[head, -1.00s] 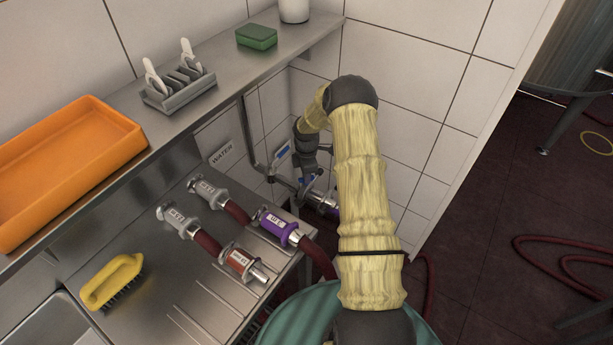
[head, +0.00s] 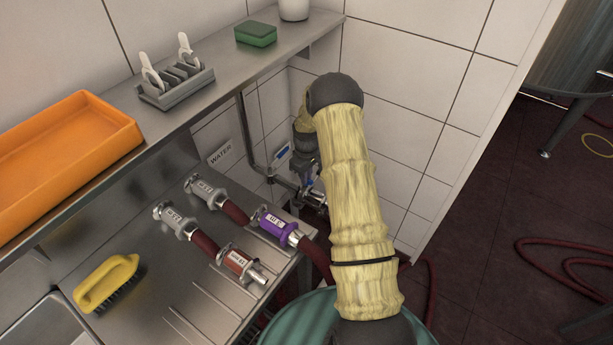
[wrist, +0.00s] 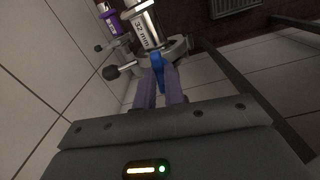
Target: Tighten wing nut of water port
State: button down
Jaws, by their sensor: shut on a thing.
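In the wrist view, my gripper (wrist: 160,86) has its two fingers closed on the blue wing nut (wrist: 157,68). The wing nut sits at the near side of a metal clamp (wrist: 179,47). The clamp is around the joint beside a silver fitting (wrist: 146,28) marked 32 mm. In the head view, the water port pipe (head: 254,158) runs down the wall and bends right toward the joint. My gripper (head: 309,180) is there, partly hidden by my arm, so its grip is clearer in the wrist view.
Hose couplings lie on the steel drainboard: grey ones (head: 174,221), a purple one (head: 277,226) and a brown-red one (head: 241,264). A yellow brush (head: 106,283) lies left of them. A shelf (head: 215,62) overhangs the drainboard. A WATER sign (head: 221,153) is on the wall.

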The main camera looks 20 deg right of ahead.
jog(key=m, duration=0.7)
jog(key=shift+w+b, duration=0.1)
jog(key=shift+b, duration=0.3)
jog(key=m, duration=0.7)
jog(key=shift+r, duration=0.1)
jog(key=c, duration=1.5)
grip_release()
notch_tip(320, 180, up, 17)
jog(key=shift+a+r+b, duration=0.15)
jog(key=shift+b, duration=0.25)
